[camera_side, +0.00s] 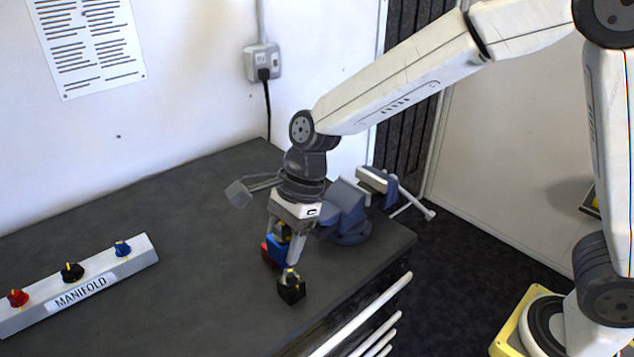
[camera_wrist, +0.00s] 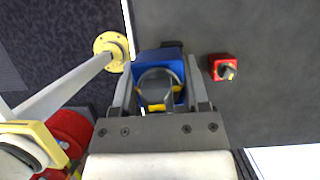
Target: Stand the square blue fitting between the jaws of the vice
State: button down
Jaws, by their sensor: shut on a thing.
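My gripper (camera_side: 283,256) points down over the bench near its front edge, shut on the square blue fitting (camera_side: 277,249). In the wrist view, the fitting (camera_wrist: 158,62) sits between the fingers (camera_wrist: 161,75), with a round dark part and yellow pieces on my side of it. It looks larger than the red fitting there, so it appears raised off the bench; its underside is hidden. The blue-grey vice (camera_side: 349,215) stands at the bench's right corner, behind and right of my gripper. My wrist partly covers it, and its jaw gap is not clear.
A black fitting (camera_side: 291,290) stands on the bench just in front of my gripper. The manifold (camera_side: 84,284) lies at left. The bench between is clear.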

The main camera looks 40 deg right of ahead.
jog(key=shift+w+d, duration=0.1)
jog(key=w+d+r, duration=0.2)
jog(key=w+d, duration=0.4)
jog(key=d, duration=0.6)
notch_tip(320, 180, up, 3)
send_over(363, 177)
jog(key=s+a, duration=0.2)
jog(key=shift+a+f, duration=0.15)
jog(key=shift+f, duration=0.05)
jog(key=shift+f, duration=0.25)
jog(key=shift+f, duration=4.1)
grip_release()
